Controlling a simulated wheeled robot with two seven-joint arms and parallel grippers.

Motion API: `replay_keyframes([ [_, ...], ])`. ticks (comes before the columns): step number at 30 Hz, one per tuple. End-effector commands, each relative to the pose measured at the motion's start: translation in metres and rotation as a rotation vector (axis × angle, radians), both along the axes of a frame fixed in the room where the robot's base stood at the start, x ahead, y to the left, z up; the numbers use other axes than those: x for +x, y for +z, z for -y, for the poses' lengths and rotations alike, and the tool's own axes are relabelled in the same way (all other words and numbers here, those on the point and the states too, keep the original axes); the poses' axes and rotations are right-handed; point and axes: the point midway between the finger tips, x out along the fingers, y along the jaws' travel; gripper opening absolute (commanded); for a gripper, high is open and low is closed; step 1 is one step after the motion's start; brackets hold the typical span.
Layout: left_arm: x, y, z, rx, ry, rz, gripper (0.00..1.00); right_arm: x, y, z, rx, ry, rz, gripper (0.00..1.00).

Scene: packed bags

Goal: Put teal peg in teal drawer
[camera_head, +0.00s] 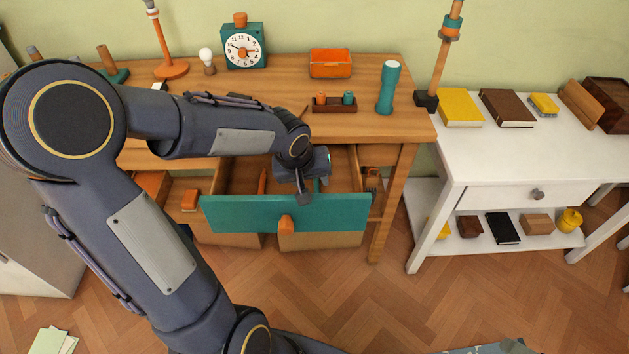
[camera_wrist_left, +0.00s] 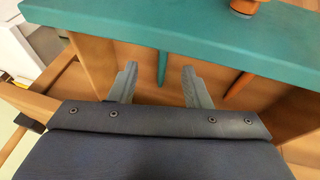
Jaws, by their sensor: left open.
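The teal drawer (camera_head: 240,212) is pulled out of the wooden desk, with an orange knob (camera_head: 286,225) on its teal front. My left gripper (camera_head: 311,190) reaches down into the drawer from above, near its right side. In the left wrist view, the open fingers (camera_wrist_left: 160,70) stand on either side of the thin teal peg (camera_wrist_left: 162,66), with gaps at both sides. The peg is inside the drawer near its teal front (camera_wrist_left: 130,25). In the head view the peg is mostly hidden by my gripper. My right gripper is not in view.
An orange peg (camera_head: 262,181) is also in the drawer. On the desk are a small dark rack (camera_head: 334,106), a teal shaker-like object (camera_head: 388,88), an orange tray (camera_head: 330,65) and a clock (camera_head: 243,47). A white table (camera_head: 510,155) stands at the right.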

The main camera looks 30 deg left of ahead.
Motion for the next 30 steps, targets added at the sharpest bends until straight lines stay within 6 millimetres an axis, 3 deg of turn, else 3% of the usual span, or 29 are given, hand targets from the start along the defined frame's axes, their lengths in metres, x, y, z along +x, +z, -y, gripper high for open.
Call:
replay_keyframes([
  [1, -0.004, 0.017, 0.000, 0.001, 0.000, 0.005, 0.44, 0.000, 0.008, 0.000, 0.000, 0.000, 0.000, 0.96],
  [6, -0.018, 0.047, -0.001, 0.000, 0.000, 0.004, 0.44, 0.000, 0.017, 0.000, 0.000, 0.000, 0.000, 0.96],
  [15, -0.037, 0.073, 0.001, 0.001, -0.018, 0.006, 0.44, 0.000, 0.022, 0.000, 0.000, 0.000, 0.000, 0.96],
  [17, -0.052, 0.079, 0.004, 0.002, -0.044, 0.012, 0.44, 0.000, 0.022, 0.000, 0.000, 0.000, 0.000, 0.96],
  [24, -0.144, 0.092, 0.038, -0.052, -0.272, 0.090, 0.44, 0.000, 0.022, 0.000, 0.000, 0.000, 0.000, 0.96],
  [30, -0.186, 0.089, 0.065, -0.109, -0.425, 0.170, 0.44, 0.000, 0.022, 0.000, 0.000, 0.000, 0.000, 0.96],
])
